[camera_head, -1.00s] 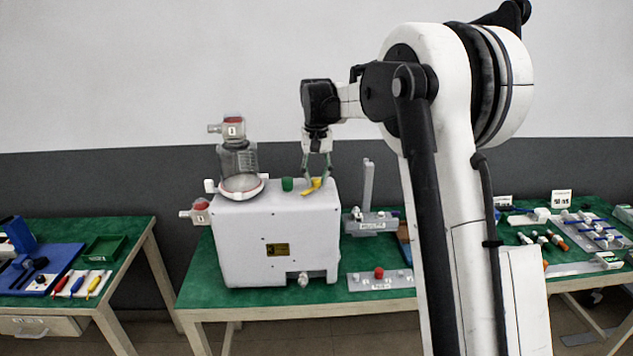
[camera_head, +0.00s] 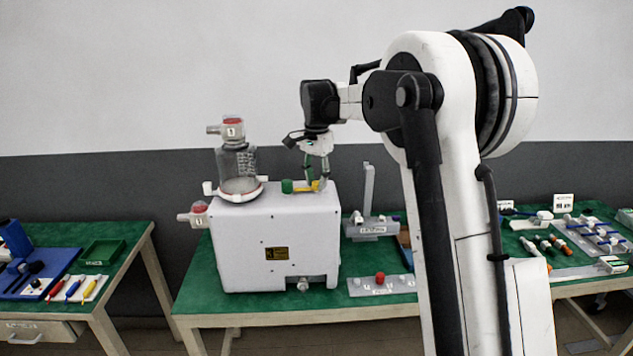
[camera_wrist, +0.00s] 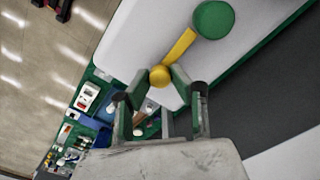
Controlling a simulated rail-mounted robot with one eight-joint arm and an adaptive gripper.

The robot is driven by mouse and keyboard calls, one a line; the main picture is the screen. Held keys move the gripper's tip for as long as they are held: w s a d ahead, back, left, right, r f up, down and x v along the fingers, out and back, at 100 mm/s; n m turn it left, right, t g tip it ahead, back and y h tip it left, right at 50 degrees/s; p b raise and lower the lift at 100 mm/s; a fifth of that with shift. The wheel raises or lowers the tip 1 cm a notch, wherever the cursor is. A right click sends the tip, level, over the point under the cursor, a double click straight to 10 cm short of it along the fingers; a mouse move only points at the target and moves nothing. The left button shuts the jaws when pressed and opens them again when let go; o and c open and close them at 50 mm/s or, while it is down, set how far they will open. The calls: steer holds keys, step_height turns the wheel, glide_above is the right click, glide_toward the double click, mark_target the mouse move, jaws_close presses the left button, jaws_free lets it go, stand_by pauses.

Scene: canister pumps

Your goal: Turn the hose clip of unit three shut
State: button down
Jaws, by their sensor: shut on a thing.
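A yellow lever (camera_head: 303,189) lies on top of the white pump housing (camera_head: 235,245), beside a green round cap (camera_head: 287,186). It may be the hose clip; I cannot read a unit number at it. My gripper (camera_head: 319,187) points down onto the housing top, shut on the lever's free end. In the wrist view, the lever (camera_wrist: 180,45) runs from the green cap (camera_wrist: 213,19) to a round yellow end between the fingertips of my gripper (camera_wrist: 160,78). The fingers partly hide the lever in the head view.
A clear canister (camera_head: 239,165) with a red-topped fitting (camera_head: 233,128) stands at the left of the housing top. Another red fitting (camera_head: 199,207) sticks out at the housing's left side. A grey upright stand (camera_head: 368,195) is to the right.

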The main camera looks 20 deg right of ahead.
mark_target(317, 182)
steer(key=shift+m, duration=0.4)
steer(key=c, duration=1.5)
jaws_free()
step_height(317, 182, up, 12)
steer(key=shift+r, duration=0.1)
